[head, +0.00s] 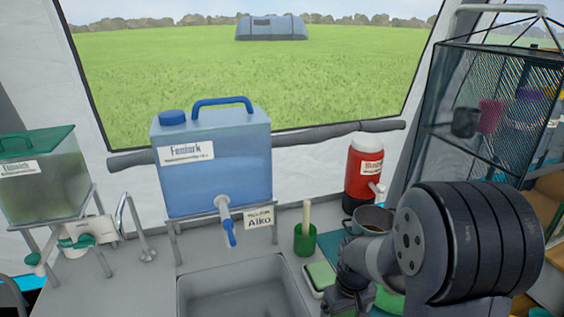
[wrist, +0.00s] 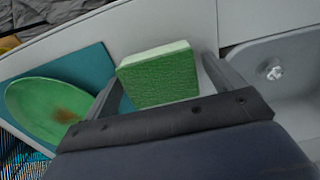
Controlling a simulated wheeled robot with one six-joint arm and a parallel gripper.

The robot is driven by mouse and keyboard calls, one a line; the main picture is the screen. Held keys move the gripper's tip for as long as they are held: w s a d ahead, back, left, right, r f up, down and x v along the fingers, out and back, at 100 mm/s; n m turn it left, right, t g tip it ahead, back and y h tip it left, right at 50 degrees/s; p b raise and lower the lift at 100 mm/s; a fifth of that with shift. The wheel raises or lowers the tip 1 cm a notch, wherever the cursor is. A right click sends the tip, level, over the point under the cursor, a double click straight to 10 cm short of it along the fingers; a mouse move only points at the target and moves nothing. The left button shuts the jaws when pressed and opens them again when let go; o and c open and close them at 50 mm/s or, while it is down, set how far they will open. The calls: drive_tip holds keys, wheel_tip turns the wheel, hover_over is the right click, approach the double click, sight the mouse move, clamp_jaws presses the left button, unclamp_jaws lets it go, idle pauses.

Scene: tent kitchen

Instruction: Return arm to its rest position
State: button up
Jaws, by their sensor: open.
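My arm (head: 465,240) shows at the right of the head view, bent down over the counter. My gripper (wrist: 163,66) shows in the wrist view with its two fingers spread apart. A green sponge (wrist: 160,82) appears between the fingers, with space on both sides of it. In the head view the sponge (head: 320,274) lies on the counter just right of the sink, beside my wrist. Whether the fingertips reach down to its level cannot be told.
A stained green plate (wrist: 48,108) lies on a teal mat (wrist: 98,62) left of the sponge. The sink (head: 245,290) is at front centre. A green cup (head: 305,243), a grey mug (head: 372,220) and a red dispenser (head: 364,175) stand near my arm. A mesh cabinet (head: 490,105) is at right.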

drive_tip(key=shift+r+p, duration=0.35)
drive_tip(key=shift+r, duration=1.55)
